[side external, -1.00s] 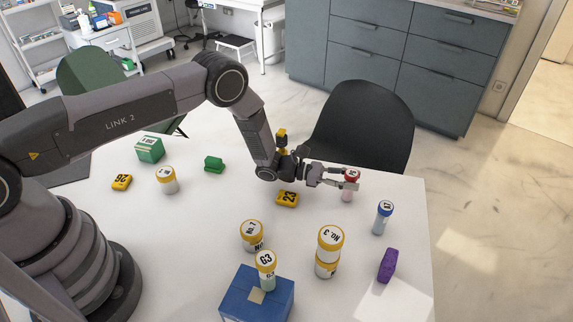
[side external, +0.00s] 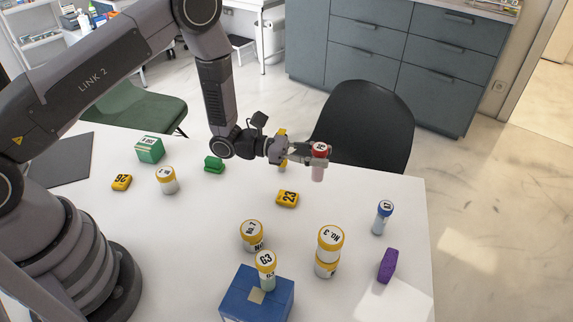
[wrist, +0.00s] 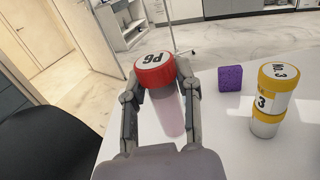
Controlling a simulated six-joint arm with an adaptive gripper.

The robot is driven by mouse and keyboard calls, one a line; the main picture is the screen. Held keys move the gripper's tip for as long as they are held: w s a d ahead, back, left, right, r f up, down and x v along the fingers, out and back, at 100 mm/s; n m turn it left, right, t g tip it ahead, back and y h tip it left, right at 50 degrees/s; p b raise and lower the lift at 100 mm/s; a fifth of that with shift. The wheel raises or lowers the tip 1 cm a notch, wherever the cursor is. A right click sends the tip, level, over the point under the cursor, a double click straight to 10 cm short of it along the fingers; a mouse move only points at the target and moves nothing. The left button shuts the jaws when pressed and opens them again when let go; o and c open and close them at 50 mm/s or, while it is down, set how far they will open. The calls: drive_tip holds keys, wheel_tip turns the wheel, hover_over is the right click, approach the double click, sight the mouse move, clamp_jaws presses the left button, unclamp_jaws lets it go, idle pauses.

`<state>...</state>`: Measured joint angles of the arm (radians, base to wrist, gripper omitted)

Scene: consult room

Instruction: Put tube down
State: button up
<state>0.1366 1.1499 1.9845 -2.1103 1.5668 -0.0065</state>
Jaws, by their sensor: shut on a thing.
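My gripper (side external: 313,152) is shut on a tube with a red cap and pale pink body (side external: 318,172). The tube is upright and appears held above the white table (side external: 335,200) near its back edge. In the wrist view the red cap, marked P6 (wrist: 155,71), sits between the two fingers (wrist: 160,92), with the pink body below it. A blue-capped tube (side external: 381,222) stands apart to the right.
A yellow block marked 23 (side external: 287,199) lies in front of my gripper. Stacked yellow-capped jars (side external: 327,262), a purple block (side external: 388,266) and a blue box (side external: 275,305) with a tube on it (side external: 266,270) stand nearer. A black chair (side external: 365,125) is behind. The table's right-rear area looks clear.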

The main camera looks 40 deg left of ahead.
drive_tip(key=s+a+r, duration=0.2)
drive_tip(key=s+r, duration=0.1)
drive_tip(key=s, duration=0.1)
wheel_tip(320, 180, up, 8)
drive_tip(key=m+g+y, duration=0.2)
drive_tip(key=m+g, duration=0.9)
drive_tip(key=g, duration=0.6)
hover_over(231, 294)
wheel_tip(231, 294, down, 13)
drive_tip(key=shift+f, duration=0.1)
drive_tip(key=shift+f, duration=0.1)
drive_tip(key=o, duration=0.9)
drive_tip(key=shift+o, duration=0.2)
